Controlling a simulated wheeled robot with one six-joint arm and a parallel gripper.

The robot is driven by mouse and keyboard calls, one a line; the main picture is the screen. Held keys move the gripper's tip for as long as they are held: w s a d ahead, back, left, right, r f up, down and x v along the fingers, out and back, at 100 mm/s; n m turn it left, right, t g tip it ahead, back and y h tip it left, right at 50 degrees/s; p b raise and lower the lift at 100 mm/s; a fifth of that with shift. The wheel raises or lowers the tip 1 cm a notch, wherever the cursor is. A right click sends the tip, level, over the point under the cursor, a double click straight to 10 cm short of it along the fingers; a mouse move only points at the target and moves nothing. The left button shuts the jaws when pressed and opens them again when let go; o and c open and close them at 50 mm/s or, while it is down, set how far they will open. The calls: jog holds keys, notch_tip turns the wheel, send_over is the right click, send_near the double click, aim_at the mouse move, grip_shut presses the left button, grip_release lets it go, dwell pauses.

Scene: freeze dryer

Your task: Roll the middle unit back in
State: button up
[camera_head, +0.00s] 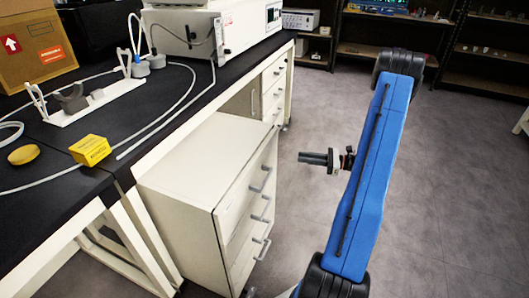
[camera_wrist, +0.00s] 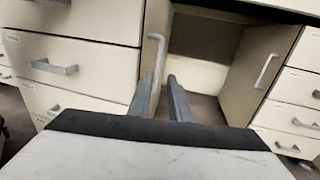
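The middle unit, a white drawer cabinet (camera_head: 205,165), stands out from under the black-topped bench in the head view, its grey-handled drawer fronts facing right. A white drawer front at the left of the wrist view (camera_wrist: 85,70) looks like the same unit. My gripper (camera_head: 303,157) points left toward the bench and is apart from the unit's front, beyond its far front corner. In the wrist view my gripper's two fingers (camera_wrist: 161,82) show a gap with nothing between them. A vertical handle (camera_wrist: 157,55) lies just beyond the fingertips; I cannot tell whether they touch it.
The black bench top (camera_head: 175,115) overhangs the units. Another drawer unit (camera_head: 273,85) stands farther along it. In the wrist view a dark recess (camera_wrist: 205,38) lies beside a panel with a slanted handle (camera_wrist: 266,70). The grey floor (camera_head: 455,180) to the right is clear.

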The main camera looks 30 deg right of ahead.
jog(key=x, duration=1.7)
jog(key=shift+a, duration=0.15)
jog(key=shift+w, duration=0.1)
grip_shut()
